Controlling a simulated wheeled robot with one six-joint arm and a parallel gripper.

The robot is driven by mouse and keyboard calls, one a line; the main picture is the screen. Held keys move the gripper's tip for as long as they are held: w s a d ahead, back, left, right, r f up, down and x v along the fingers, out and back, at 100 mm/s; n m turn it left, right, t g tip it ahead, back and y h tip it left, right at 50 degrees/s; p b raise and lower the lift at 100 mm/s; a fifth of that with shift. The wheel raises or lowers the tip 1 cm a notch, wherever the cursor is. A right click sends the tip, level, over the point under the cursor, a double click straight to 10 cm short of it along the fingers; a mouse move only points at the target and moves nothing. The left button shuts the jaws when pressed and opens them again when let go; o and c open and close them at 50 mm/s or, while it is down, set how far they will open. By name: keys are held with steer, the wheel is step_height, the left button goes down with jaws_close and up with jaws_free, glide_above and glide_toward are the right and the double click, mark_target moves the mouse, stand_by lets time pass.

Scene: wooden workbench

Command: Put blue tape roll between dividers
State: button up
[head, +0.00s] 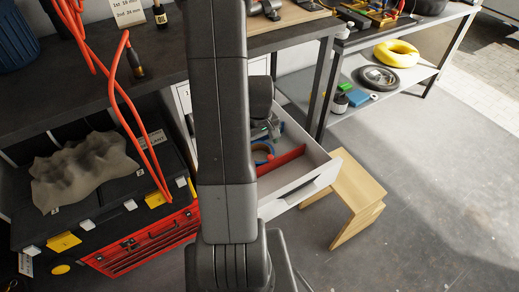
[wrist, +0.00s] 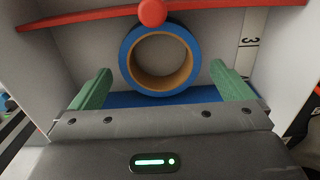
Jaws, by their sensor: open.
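The blue tape roll (wrist: 128,60), with a tan cardboard core, is in the open white drawer (head: 315,190). In the wrist view its ring faces me, between the red divider (wrist: 85,19) and a blue strip (wrist: 120,98) that may be another divider. In the head view the roll (head: 270,148) shows partly behind my arm, beside the red divider (head: 285,161). My gripper (wrist: 160,70) is open, its green fingers apart on either side of the roll with gaps. It holds nothing. Whether the roll touches a divider is unclear.
The drawer's side walls rise close on both sides of my gripper. A red round knob (wrist: 152,12) stands at the red divider. A wooden stool (head: 345,195) is right of the drawer. A red toolbox (head: 145,245) and hanging orange cables (head: 135,110) are left.

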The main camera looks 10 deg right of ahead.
mark_target(260, 159)
step_height(260, 159, up, 8)
steer(key=shift+r+p, duration=0.2)
steer(key=shift+p, duration=0.2)
stand_by(1.2)
